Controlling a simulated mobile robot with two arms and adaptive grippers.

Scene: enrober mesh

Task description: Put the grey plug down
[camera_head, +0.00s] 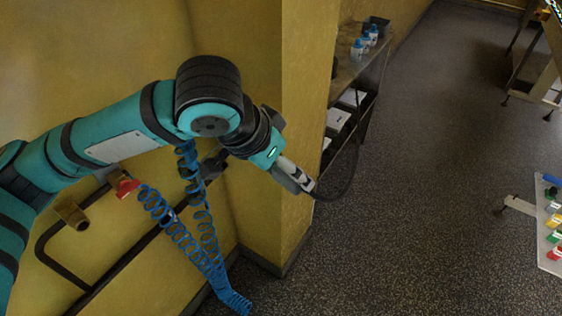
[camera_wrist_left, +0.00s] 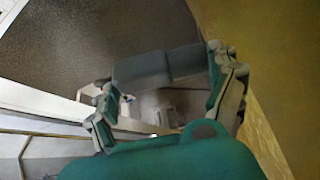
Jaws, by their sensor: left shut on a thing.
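My left gripper (camera_head: 305,184) reaches out past the corner of the yellow wall, high above the floor. It is shut on the grey plug. In the left wrist view, the dark grey plug (camera_wrist_left: 160,66) lies across between the two fingers of the gripper (camera_wrist_left: 168,95). In the head view the plug is small and mostly hidden by the fingers. A black cable (camera_head: 352,170) hangs in a curve from near the fingertips up toward the shelf unit. My right gripper is not in view.
A metal shelf unit (camera_head: 372,80) behind the yellow pillar (camera_head: 305,60) carries blue-and-white bottles (camera_head: 357,50). A blue coiled hose (camera_head: 180,235) hangs by a red fitting (camera_head: 126,187) and dark pipes. A table with coloured items (camera_head: 545,262) stands at right. The middle floor is clear.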

